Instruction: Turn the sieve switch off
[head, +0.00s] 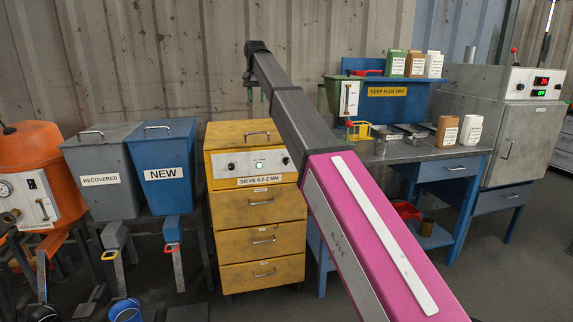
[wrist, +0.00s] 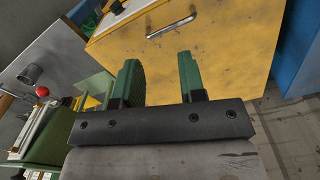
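The sieve (head: 254,210) is a yellow cabinet in the middle of the head view, labelled "SIEVE 0.2-2 MM". Its pale front panel (head: 243,164) has a dark knob (head: 231,167) at the left, a lit green lamp (head: 259,166) in the middle and another control (head: 285,160) at the right. I cannot read the switch's position. My gripper (head: 257,95) is high above the sieve, pointing down. In the wrist view its green fingers (wrist: 160,82) are spread apart with nothing between them. A yellow face with a metal handle (wrist: 170,26) shows beyond them.
Grey "RECOVERED" (head: 100,165) and blue "NEW" (head: 163,160) bins stand left of the sieve, beside an orange machine (head: 40,170). A blue workbench (head: 430,152) with boxes and trays and a grey oven (head: 505,130) stand right. A corrugated wall (head: 160,60) is behind.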

